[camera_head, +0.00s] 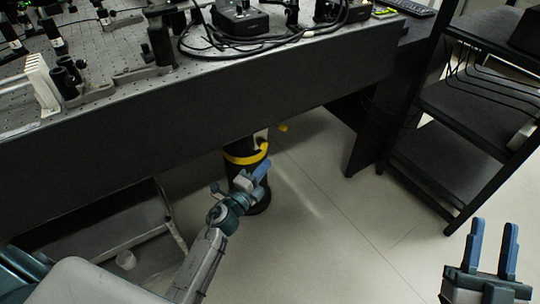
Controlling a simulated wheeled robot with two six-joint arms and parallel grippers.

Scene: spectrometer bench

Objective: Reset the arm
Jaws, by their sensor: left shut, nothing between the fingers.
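My left arm reaches in from the lower left. Its gripper (262,168), with blue fingers close together, is shut and empty below the bench's front edge. In the picture it is in front of a black post with a yellow band (240,158); I cannot tell if they touch. My right gripper (494,226) is at the lower right corner, pointing up in the picture. Its two blue fingers are apart, with nothing between them.
A dark optical bench (190,112) with optics, mounts and black cables (240,42) spans the top left. A black shelf rack (450,150) stands at the right. A low shelf (130,236) is under the bench at left. The pale floor (330,240) between is clear.

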